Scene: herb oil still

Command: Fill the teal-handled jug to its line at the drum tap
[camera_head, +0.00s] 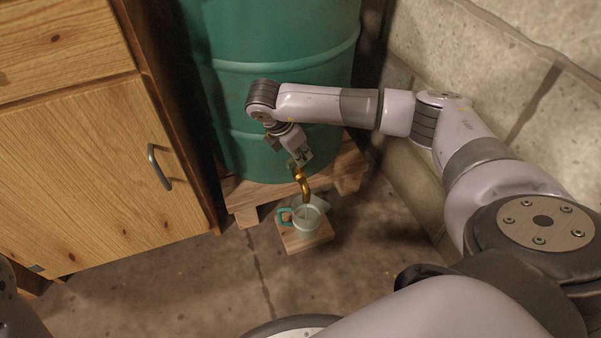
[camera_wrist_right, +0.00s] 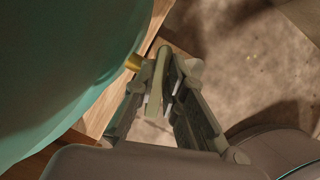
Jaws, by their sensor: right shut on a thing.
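The clear jug (camera_head: 308,219) with a teal handle (camera_head: 284,217) stands upright on a small wooden block, its handle to the left. The curved brass tap (camera_head: 303,184) comes from the green drum (camera_head: 275,65), its outlet just above the jug's mouth. I cannot make out the jug's line or the level inside. My right gripper (camera_head: 300,159) is at the top of the tap, shut on its handle, which the fingers mostly hide. In the wrist view the right gripper (camera_wrist_right: 166,65) has its fingers close together beside the brass of the tap (camera_wrist_right: 133,62). My left gripper is not in view.
The drum rests on a wooden pallet (camera_head: 240,192). The wooden block (camera_head: 306,240) stands on the concrete floor before it. A wooden cabinet (camera_head: 90,170) is close on the left, a block wall (camera_head: 500,50) on the right. The floor in front is clear.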

